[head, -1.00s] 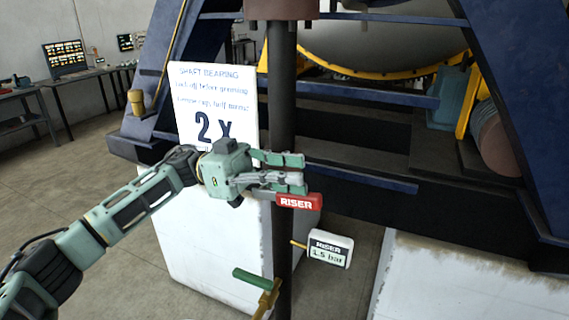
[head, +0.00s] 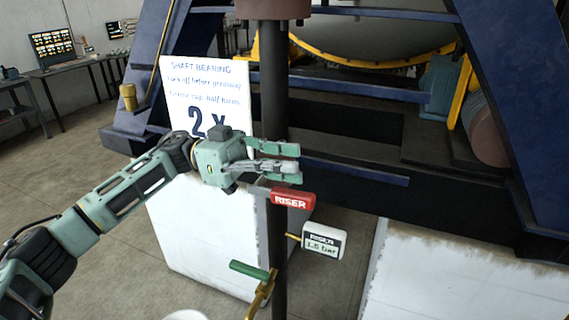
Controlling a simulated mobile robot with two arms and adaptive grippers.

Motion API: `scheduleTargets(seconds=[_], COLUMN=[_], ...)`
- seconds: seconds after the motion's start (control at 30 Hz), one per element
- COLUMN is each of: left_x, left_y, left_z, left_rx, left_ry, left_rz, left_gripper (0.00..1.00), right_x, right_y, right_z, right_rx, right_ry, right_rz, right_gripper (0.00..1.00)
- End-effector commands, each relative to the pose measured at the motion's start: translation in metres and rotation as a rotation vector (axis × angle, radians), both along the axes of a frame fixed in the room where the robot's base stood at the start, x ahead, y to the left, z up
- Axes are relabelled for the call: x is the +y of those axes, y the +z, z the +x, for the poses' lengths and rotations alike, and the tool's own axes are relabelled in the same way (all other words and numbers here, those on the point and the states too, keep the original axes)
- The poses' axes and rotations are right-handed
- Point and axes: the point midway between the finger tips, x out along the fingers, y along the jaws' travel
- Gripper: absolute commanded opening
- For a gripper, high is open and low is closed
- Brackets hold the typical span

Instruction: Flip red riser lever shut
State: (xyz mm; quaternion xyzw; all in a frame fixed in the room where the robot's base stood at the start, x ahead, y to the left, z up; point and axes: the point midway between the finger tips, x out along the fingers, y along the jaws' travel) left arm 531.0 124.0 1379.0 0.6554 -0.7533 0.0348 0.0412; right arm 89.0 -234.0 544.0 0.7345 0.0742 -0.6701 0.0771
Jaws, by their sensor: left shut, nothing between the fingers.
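The red riser lever (head: 292,199), lettered RISER, sticks out to the right at the dark vertical pipe (head: 273,120). My left gripper (head: 297,164) is shut and empty, its fingers pointing right across the pipe, just above the red lever. A narrow gap shows between the fingers and the lever in this view. The lever's pivot is hard to make out. A white gauge (head: 324,241) reading RISER 1.5 bar hangs to the right of the pipe, below the lever. My right gripper is not in view.
A green lever (head: 250,270) on a brass valve sits lower on the pipe. A white sign reading SHAFT BEARING (head: 204,98) stands behind my left wrist, above a white block (head: 205,240). Blue steel frames flank the scene. Open floor lies to the left.

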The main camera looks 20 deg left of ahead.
Motion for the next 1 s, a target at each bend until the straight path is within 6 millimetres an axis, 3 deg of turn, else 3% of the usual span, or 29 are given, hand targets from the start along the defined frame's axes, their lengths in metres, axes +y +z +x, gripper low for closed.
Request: scheduleTargets(seconds=[0.03,0.13,0.2,0.6,0.8,1.0], left_x=[0.000,0.000,0.011,0.080,0.096,0.098], left_y=[0.012,0.023,0.015,0.028,0.033,0.035], left_z=[0.000,0.000,0.002,0.012,0.013,0.013], left_rx=[0.000,-0.001,-0.002,-0.003,-0.001,-0.001], left_ry=[0.001,0.002,0.006,0.005,0.003,0.002], left_rz=[0.000,0.000,0.001,-0.002,-0.002,-0.002], left_gripper=[0.00,0.00,0.00,0.00,0.00,0.00], right_x=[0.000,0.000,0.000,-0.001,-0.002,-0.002], right_y=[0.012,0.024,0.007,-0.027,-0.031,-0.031], right_z=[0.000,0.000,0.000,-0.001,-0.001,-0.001], right_rx=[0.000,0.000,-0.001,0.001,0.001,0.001], right_ry=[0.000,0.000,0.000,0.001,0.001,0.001], right_rz=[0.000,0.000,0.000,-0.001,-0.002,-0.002], right_gripper=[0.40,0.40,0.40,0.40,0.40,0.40])
